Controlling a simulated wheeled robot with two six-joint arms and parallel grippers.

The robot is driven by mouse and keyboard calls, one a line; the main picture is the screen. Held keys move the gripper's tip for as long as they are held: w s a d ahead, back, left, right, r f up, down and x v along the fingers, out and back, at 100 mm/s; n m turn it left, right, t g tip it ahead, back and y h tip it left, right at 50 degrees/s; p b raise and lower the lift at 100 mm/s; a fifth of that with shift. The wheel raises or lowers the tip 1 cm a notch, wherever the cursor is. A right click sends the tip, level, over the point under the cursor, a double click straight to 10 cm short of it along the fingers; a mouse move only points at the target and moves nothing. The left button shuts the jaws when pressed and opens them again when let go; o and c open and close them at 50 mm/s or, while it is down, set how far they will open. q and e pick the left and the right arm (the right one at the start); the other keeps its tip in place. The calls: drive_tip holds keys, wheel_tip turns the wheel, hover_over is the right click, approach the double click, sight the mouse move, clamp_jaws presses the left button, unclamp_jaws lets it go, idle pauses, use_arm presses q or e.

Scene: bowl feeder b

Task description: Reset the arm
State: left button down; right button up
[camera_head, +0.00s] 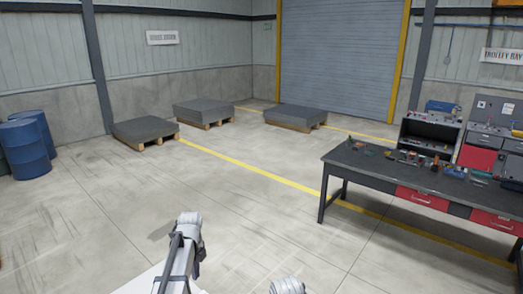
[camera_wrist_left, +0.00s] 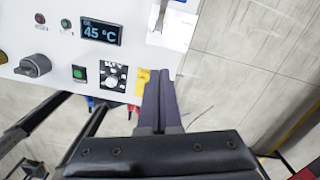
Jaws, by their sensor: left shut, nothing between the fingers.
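My left gripper (camera_wrist_left: 158,78) shows in the left wrist view with its two dark fingers pressed together and nothing between them. The fingers point up the picture, over the lower right edge of a white control panel (camera_wrist_left: 60,50). Whether they touch the panel I cannot tell. In the head view, a grey and white link of my left arm (camera_head: 185,245) rises at the bottom, left of centre. The left fingers cannot be made out there. My right gripper is in neither view.
The panel has a 45 °C display (camera_wrist_left: 101,31), a knob (camera_wrist_left: 34,66) and a green switch (camera_wrist_left: 79,73). A workbench (camera_head: 375,176) with tools stands at the right. Loaded pallets (camera_head: 145,130) and blue barrels (camera_head: 25,150) stand farther back. The middle floor is clear.

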use_arm(q)
drive_tip(key=s+d+f+n+b, duration=0.7)
drive_tip(key=s+d+f+n, duration=0.1)
drive_tip(key=s, duration=0.4)
drive_tip(key=s+d+f+n+b, duration=0.7)
drive_tip(key=s+d+f+n, duration=0.1)
drive_tip(key=s+d+n, duration=0.2)
drive_tip(key=shift+s+d+f+y+b, duration=0.35)
drive_tip(key=shift+s+d, duration=0.35)
drive_tip(key=shift+s, duration=0.25)
drive_tip(key=shift+r, duration=0.1)
